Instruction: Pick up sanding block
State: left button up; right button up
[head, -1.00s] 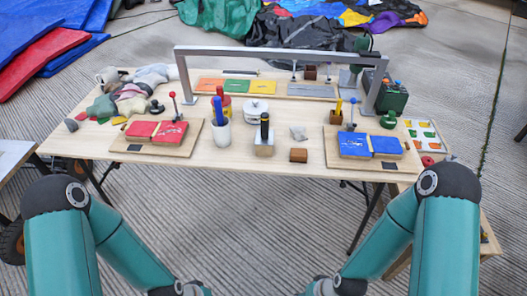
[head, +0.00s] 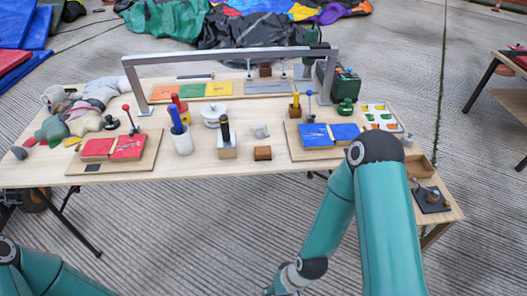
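A small brown block (head: 262,153), which may be the sanding block, sits near the front edge of the wooden table (head: 210,165), right of a block with a dark upright handle (head: 227,142). I cannot tell for certain which is the sanding block. My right arm comes in at the lower right and bends down to the bottom edge, in front of the table; its gripper is out of view. Only a link of my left arm shows at the lower left, and its gripper is out of view.
A metal frame (head: 230,55) spans the back of the table. A white cup (head: 181,139) with blue handles, a red-panel board (head: 115,150) and a blue-panel board (head: 330,137) stand around the brown block. A side shelf (head: 445,213) is at the right.

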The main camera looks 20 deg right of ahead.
aim_at(261, 153)
jog(key=u, duration=0.35)
jog(key=i, duration=1)
jog(key=z, duration=0.4)
